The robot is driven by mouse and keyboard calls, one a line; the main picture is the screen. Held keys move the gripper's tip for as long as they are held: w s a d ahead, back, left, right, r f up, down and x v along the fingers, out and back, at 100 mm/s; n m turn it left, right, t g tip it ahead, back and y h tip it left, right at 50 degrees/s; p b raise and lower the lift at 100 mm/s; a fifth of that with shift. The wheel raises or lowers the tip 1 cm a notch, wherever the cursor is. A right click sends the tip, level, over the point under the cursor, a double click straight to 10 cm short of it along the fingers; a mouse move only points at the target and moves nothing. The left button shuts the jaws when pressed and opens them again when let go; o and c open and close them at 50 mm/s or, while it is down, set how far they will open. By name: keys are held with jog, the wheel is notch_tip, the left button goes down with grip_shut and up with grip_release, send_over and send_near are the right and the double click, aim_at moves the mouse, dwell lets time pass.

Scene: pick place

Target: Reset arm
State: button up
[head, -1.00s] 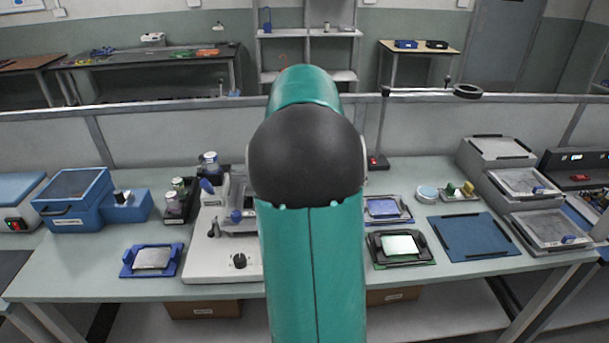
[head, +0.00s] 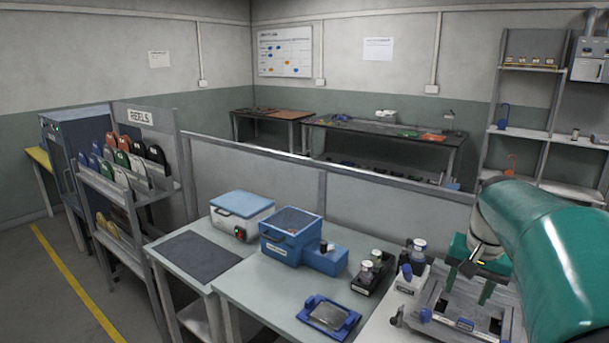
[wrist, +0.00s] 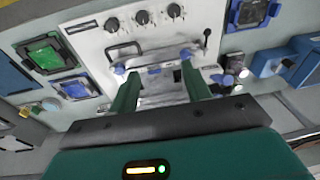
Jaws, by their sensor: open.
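My gripper (wrist: 162,90) is open in the wrist view, its two green fingers apart with nothing held between them. Beyond the fingers is the pale machine (wrist: 135,38) with black knobs and a handle. In the head view my gripper (head: 468,288) shows at the right, over the same machine (head: 430,318), with my arm running off the right edge. How far the fingertips are above the machine I cannot tell.
A blue fixture (head: 330,317) lies near the bench's front edge. A blue box (head: 291,236), a black holder with jars (head: 372,272) and a white-and-blue box (head: 242,212) stand behind and left. A reel rack (head: 133,165) stands left. The dark mat (head: 198,256) is bare.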

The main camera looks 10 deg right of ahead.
jog(key=s+a+f+n+t, duration=0.1)
jog(key=s+a+n, duration=0.2)
jog(key=a, duration=0.6)
jog(key=s+a+f+n+t, duration=0.1)
jog(key=s+a+n, duration=0.2)
jog(key=a, duration=0.5)
jog(key=s+a+f+n+t, duration=0.1)
jog(key=s+a+n, duration=0.2)
jog(key=a, duration=0.6)
jog(key=shift+s+a+t+y, duration=0.3)
jog(key=shift+s+a+t, duration=0.1)
jog(key=shift+s, duration=0.2)
